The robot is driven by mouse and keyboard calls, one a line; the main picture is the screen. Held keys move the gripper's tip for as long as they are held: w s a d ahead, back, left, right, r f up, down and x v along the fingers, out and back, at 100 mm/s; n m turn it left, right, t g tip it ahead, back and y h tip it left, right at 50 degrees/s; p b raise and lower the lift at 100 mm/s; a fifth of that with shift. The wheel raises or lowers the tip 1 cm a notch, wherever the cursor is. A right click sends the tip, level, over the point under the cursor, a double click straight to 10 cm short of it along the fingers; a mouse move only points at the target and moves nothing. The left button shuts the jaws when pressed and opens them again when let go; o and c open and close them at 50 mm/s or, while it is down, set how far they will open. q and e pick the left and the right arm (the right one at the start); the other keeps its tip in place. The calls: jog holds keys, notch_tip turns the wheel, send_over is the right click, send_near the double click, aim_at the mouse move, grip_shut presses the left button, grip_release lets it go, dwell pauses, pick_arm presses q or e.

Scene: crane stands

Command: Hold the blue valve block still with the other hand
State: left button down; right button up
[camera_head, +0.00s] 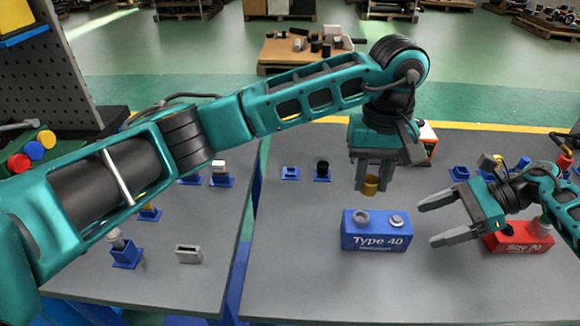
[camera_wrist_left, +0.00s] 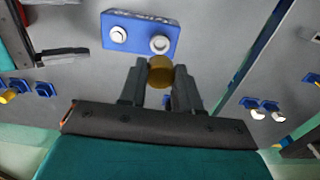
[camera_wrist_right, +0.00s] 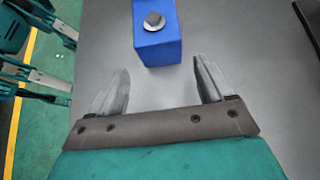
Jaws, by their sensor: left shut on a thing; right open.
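The blue valve block (camera_head: 376,238), lettered "Type 40", stands on the grey table, with a ring-shaped opening and a grey cap on top. It also shows in the left wrist view (camera_wrist_left: 138,47) and the right wrist view (camera_wrist_right: 157,49). My left gripper (camera_head: 372,180) points down above the block, shut on a brass-coloured cylinder (camera_head: 370,186); the cylinder also shows in the left wrist view (camera_wrist_left: 160,72). My right gripper (camera_head: 428,224) is open and empty to the right of the block. Its fingers point toward the block's end, apart from it.
A red block (camera_head: 500,243) stands near my right wrist. Small blue holders (camera_head: 290,173) stand behind on the table, with several more at the right. A grey rectangular part (camera_head: 188,254) lies on the left table. The surface in front of the block is clear.

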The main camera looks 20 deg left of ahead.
aim_at(406, 231)
jog(key=shift+x, duration=3.35)
jog(key=shift+c, duration=0.2)
jog(key=shift+r, duration=0.1)
jog(key=c, duration=1)
